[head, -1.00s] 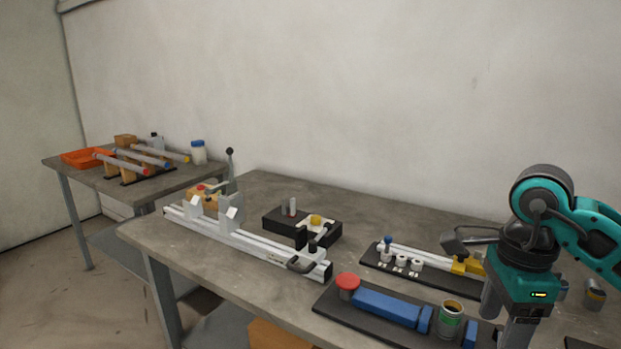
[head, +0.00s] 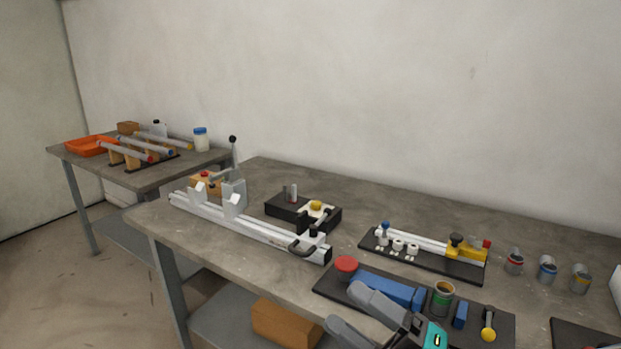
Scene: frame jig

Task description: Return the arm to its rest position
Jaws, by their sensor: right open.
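My right gripper (head: 343,307) is low at the bottom edge of the head view, its two grey fingers spread apart with nothing between them. Its teal body (head: 432,338) is cut off by the frame's bottom edge. The fingers show in front of the black tray (head: 331,284) with the blue block (head: 385,291); I cannot tell how high they are above it. My left gripper is not in view.
The grey workbench (head: 225,247) bears a white rail jig (head: 255,233), a black fixture (head: 283,210) and a second rail on a black plate (head: 437,264). Several small cans (head: 548,268) stand at right. A red-lidded pot (head: 346,265) and open can (head: 442,296) are close to the gripper.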

